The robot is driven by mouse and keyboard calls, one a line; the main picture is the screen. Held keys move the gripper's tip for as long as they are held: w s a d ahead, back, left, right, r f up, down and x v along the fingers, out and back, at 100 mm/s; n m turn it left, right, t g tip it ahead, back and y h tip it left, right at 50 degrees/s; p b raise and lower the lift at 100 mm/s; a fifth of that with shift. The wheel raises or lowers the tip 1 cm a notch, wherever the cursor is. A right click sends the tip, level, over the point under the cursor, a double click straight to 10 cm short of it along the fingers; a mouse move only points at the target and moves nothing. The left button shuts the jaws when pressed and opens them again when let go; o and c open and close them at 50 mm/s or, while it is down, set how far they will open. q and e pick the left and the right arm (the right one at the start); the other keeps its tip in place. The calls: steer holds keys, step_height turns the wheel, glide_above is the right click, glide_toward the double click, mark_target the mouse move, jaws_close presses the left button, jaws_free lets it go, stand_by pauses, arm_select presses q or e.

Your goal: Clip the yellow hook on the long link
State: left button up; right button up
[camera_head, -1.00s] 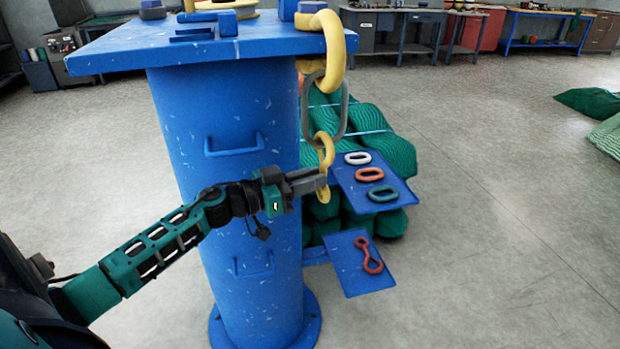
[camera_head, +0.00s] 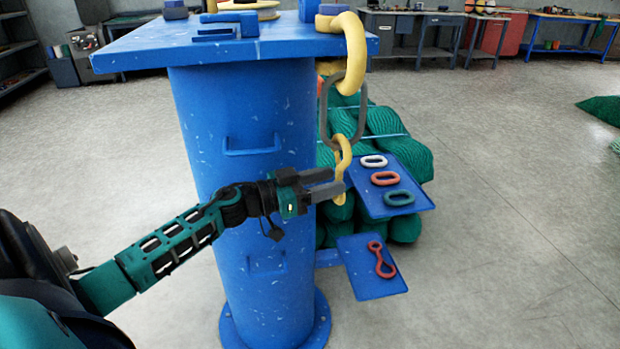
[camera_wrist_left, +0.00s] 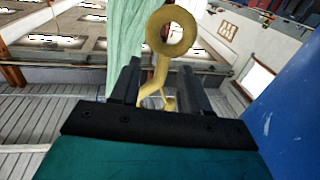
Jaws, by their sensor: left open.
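A large yellow hook (camera_head: 354,45) hangs at the right edge of the blue table top. A grey long link (camera_head: 362,110) hangs from it. A smaller yellow hook (camera_head: 345,155) hangs upright at the link's lower end; I cannot tell whether it is latched. My left gripper (camera_head: 338,183) is open, its fingers at the lower part of this small hook. In the left wrist view, the small hook's round eye (camera_wrist_left: 172,30) rises above my fingers, and its shank runs down between them (camera_wrist_left: 165,85). The fingers partly hide its lower end. My right gripper is not in view.
A blue column (camera_head: 240,200) carries the table top (camera_head: 150,42). A blue tray (camera_head: 418,190) holds a white, an orange and a green link. Green net bundles (camera_head: 405,150) lie behind.

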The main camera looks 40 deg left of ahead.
arm_select(q)
steer(key=p+v, duration=0.1)
steer(key=v, duration=1.1)
steer(key=shift+s+a, duration=0.25)
steer(key=shift+s, duration=0.05)
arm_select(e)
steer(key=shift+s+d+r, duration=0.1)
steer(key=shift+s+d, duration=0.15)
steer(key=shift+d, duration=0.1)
arm_select(q)
steer(key=s+d+f+n+g+y+p, duration=0.1)
steer(key=s+d+f+g+y+p, duration=0.1)
steer(key=d+f, duration=0.6)
steer(key=s+d+f+n+g+y+p, duration=0.2)
steer(key=s+d+f, duration=0.5)
steer(key=d, duration=0.7)
step_height(320, 180, down, 2)
steer(key=g+y, duration=0.1)
steer(key=y, duration=0.1)
steer(key=shift+d+y+p, duration=0.2)
steer(key=shift+y+p, duration=0.1)
steer(key=shift+y, duration=0.1)
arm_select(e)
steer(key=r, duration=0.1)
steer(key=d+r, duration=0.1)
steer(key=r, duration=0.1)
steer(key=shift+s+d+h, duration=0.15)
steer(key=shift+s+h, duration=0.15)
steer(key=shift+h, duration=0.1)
